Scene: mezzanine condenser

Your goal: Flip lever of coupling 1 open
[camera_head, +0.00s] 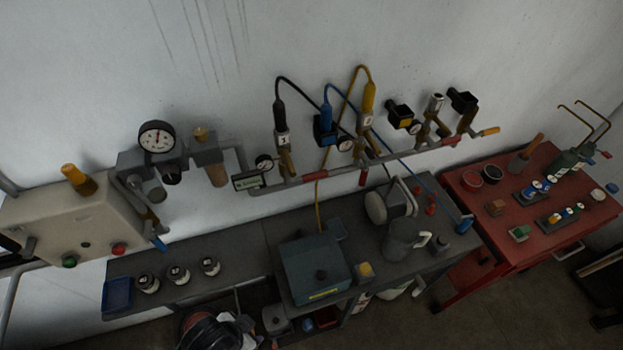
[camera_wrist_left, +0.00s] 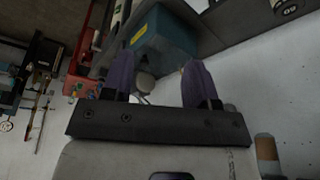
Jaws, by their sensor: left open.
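Coupling 1 (camera_head: 282,140), with a white tag that reads like a 1, stands on the wall pipe, with a black hose (camera_head: 290,82) looping from its top. Its lever is too small and dark to make out, so I cannot tell its position. A blue-hose coupling (camera_head: 325,130) and a yellow-hose coupling (camera_head: 367,118) are to its right. My left gripper (camera_wrist_left: 159,75) shows in the left wrist view, its two purple fingers spread apart with nothing held. It is not visible in the head view, and coupling 1 is not identifiable in the wrist view. My right gripper is not visible.
The wall pipe (camera_head: 345,164) carries gauges and valves above a grey bench (camera_head: 235,252). A teal box (camera_head: 315,268) sits on the bench and shows in the wrist view (camera_wrist_left: 164,44). A beige control box (camera_head: 60,222) is at left, a red cabinet (camera_head: 535,225) at right.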

